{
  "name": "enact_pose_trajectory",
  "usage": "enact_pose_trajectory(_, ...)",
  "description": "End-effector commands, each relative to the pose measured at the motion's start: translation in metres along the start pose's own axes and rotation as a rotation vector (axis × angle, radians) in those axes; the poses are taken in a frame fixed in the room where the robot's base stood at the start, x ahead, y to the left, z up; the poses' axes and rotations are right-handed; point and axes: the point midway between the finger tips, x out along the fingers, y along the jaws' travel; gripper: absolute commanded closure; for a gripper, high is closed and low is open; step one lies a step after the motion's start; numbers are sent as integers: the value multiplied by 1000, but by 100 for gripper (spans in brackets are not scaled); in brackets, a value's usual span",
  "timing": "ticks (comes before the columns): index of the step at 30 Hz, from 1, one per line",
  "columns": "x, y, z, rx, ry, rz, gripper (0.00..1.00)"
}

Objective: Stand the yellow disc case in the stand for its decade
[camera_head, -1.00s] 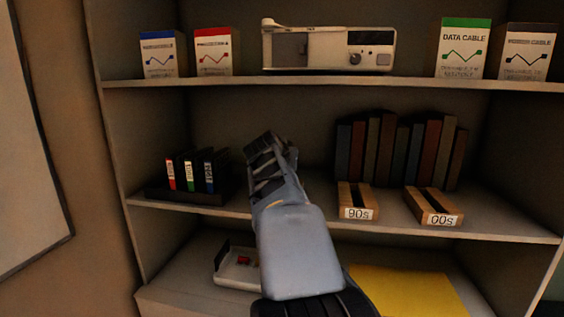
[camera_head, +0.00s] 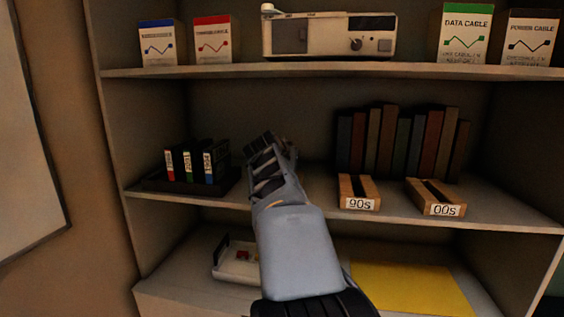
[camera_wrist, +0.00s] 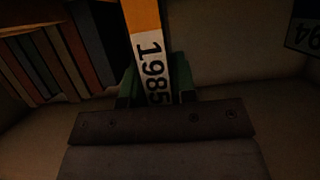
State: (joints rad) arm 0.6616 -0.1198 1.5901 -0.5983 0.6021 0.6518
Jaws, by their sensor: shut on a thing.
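The yellow disc case (camera_wrist: 141,14) shows in the wrist view, with a white label reading 1985. My gripper (camera_wrist: 157,90) is shut on it. In the head view my gripper (camera_head: 264,150) is at the middle shelf, left of the stands; the case is hidden there behind my arm. A wooden stand marked 90s (camera_head: 358,203) and another marked 00s (camera_head: 444,210) sit near the front edge of the middle shelf, right of my gripper. Both have a dark slot. The shelf part directly behind my arm is hidden.
A dark tray (camera_head: 155,187) of black cases with coloured labels (camera_head: 188,166) stands left of my gripper. Books (camera_head: 400,140) stand behind the stands. A white bin (camera_head: 232,265) and yellow sheet (camera_head: 410,288) lie below. The upper shelf (camera_head: 180,71) overhangs.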

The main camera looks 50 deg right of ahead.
Motion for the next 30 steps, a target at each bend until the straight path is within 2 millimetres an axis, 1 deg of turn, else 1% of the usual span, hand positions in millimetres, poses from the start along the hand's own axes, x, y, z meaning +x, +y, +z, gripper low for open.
enact_pose_trajectory(8, 0, 0, -1, 0, 2, 0, 100)
enact_pose_trajectory(9, 0, 0, -1, 0, 2, 0, 74)
enact_pose_trajectory(18, 0, 0, -1, 0, 1, 0, 45)
enact_pose_trajectory(26, -1, 0, 1, 0, -1, 0, 45)
enact_pose_trajectory(30, -10, -1, 6, 0, 3, -2, 45)
